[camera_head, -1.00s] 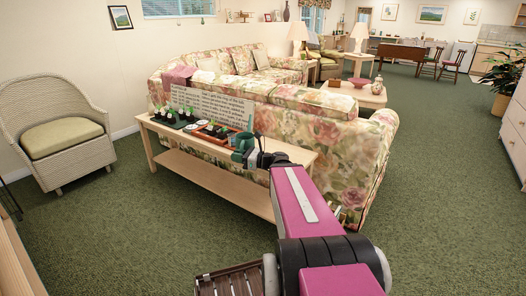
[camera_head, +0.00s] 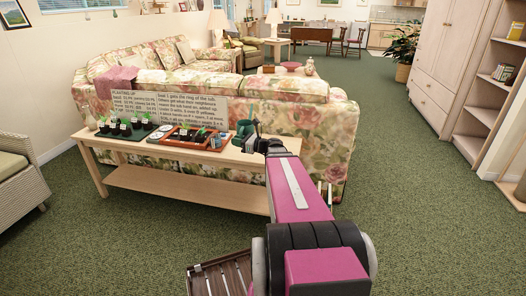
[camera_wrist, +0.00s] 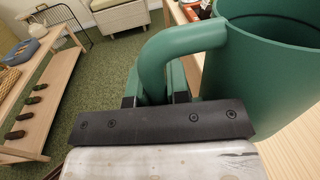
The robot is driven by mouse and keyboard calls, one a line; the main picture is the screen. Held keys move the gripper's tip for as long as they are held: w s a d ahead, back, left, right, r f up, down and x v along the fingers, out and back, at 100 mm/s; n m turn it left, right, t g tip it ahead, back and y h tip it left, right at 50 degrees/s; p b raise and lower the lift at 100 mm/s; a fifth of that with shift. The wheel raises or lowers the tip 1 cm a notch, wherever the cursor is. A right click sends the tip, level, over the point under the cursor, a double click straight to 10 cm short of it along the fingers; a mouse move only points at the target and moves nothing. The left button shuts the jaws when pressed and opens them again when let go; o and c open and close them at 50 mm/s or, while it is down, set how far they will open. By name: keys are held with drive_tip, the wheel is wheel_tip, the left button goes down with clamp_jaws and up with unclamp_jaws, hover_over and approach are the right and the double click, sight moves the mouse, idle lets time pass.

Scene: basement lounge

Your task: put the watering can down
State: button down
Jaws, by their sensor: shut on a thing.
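The green watering can (camera_head: 245,129) shows small at the right end of the wooden console table (camera_head: 165,178). In the wrist view the can (camera_wrist: 272,62) fills the upper right, with its thick handle (camera_wrist: 165,42) running down between my fingers. My gripper (camera_head: 256,144) is shut on that handle; it also shows in the wrist view (camera_wrist: 157,95). The can looks upright, with its open top up. Pale table top lies below and to the right of it in the wrist view. I cannot tell whether its base touches the wood.
Seedlings on a dark tray (camera_head: 125,130), an orange-brown tray (camera_head: 190,137) and a text board (camera_head: 170,107) occupy the table's left and middle. A floral sofa (camera_head: 310,130) stands behind. A wicker chair (camera_head: 20,185) is left. Green carpet (camera_head: 430,210) is clear at right.

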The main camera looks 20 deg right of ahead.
drive_tip(key=shift+m+t+h, duration=0.4)
drive_tip(key=shift+t, duration=0.1)
drive_tip(key=w+d, duration=0.1)
drive_tip(key=w+d+f, duration=0.1)
drive_tip(key=d, duration=0.1)
drive_tip(key=w+d+f, duration=0.1)
drive_tip(key=w, duration=0.1)
drive_tip(key=shift+d+f, duration=0.1)
drive_tip(key=shift+d, duration=0.2)
drive_tip(key=w+d+f, duration=0.4)
drive_tip(key=d, duration=0.1)
drive_tip(key=w+d+f, duration=0.2)
drive_tip(key=d, duration=0.1)
drive_tip(key=shift+w+d+f, duration=0.2)
drive_tip(key=shift+w+f, duration=0.05)
drive_tip(key=shift+f, duration=1.95)
drive_tip(key=shift+f, duration=0.1)
drive_tip(key=c, duration=1.1)
unclamp_jaws()
drive_tip(key=shift+f, duration=0.1)
drive_tip(key=shift+r, duration=0.2)
drive_tip(key=v, duration=1.2)
